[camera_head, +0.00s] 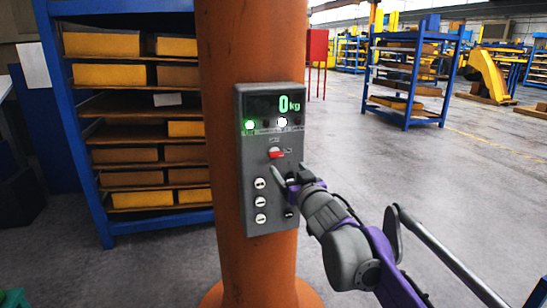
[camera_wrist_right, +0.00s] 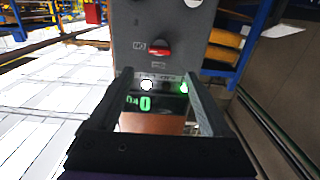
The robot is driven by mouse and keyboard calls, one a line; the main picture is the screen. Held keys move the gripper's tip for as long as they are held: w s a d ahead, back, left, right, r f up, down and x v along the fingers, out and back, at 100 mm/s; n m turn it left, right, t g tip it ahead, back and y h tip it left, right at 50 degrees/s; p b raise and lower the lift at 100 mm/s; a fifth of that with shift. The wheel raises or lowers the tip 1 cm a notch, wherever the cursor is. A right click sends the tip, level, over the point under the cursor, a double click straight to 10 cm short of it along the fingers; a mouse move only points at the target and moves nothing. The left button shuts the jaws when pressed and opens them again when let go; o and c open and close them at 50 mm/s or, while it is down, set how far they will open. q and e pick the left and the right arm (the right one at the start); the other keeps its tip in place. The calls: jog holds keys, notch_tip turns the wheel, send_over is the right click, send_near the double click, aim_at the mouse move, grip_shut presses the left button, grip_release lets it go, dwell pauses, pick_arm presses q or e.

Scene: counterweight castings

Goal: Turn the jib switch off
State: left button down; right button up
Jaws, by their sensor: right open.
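The jib switch is a small red-handled rotary knob (camera_head: 276,154) on a grey control box (camera_head: 246,180), which is fixed to an orange column. Its red handle lies about level, and its small labels are too blurred to read. The knob also shows in the right wrist view (camera_wrist_right: 159,49), where the box appears upside down. My right gripper (camera_head: 289,172) is open and empty in front of the box, just below the knob. In the right wrist view its two fingers (camera_wrist_right: 157,80) stand apart, with the knob beyond their tips. My left gripper is out of view.
The box display (camera_head: 290,103) reads 0 kg, with a green lamp (camera_head: 249,125) and a white lamp (camera_head: 282,122) lit below it. Several white buttons (camera_head: 260,201) sit under the knob. A blue rack (camera_head: 70,120) with yellow bins stands left of the column (camera_head: 255,40). Open floor lies right.

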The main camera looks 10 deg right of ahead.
aim_at(277, 155)
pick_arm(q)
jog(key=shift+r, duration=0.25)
pick_arm(e)
jog(key=w, duration=0.9)
jog(key=shift+w+a, duration=0.15)
jog(key=shift+w, duration=0.2)
grip_shut()
pick_arm(q)
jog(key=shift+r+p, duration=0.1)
jog(key=shift+p, duration=0.2)
